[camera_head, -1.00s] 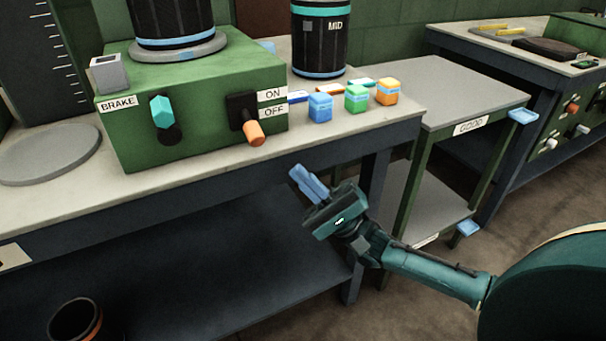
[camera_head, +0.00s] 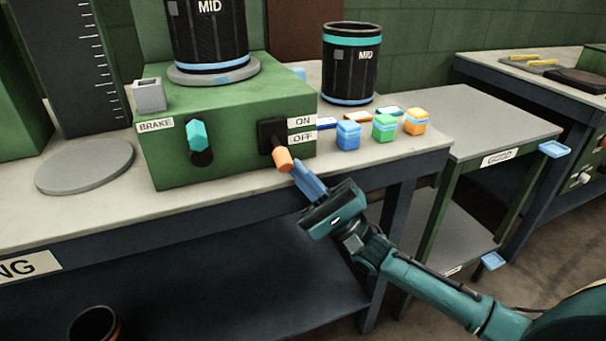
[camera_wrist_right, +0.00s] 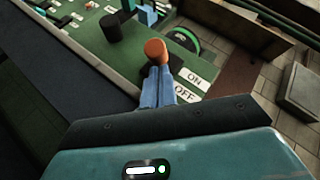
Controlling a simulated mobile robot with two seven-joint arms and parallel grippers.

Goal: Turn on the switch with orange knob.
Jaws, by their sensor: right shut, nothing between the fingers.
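The orange knob (camera_head: 282,157) sits on the end of a lever on a black switch base (camera_head: 271,134) on the front of a green box (camera_head: 235,160). The lever hangs low, level with the OFF label (camera_head: 303,138), below the ON label (camera_head: 302,122). My right gripper (camera_head: 298,168) is shut and empty, its blue fingers just below and right of the knob. In the right wrist view the fingertips (camera_wrist_right: 158,70) are right at the orange knob (camera_wrist_right: 155,49); I cannot tell whether they touch. My left gripper is not in view.
A teal-knobbed lever (camera_head: 197,136) by a BRAKE label is on the same box face. Blue (camera_head: 348,136), green (camera_head: 384,127) and orange (camera_head: 414,122) blocks stand on the bench right of the box, near a black canister (camera_head: 349,65). The bench's front edge lies below the box.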

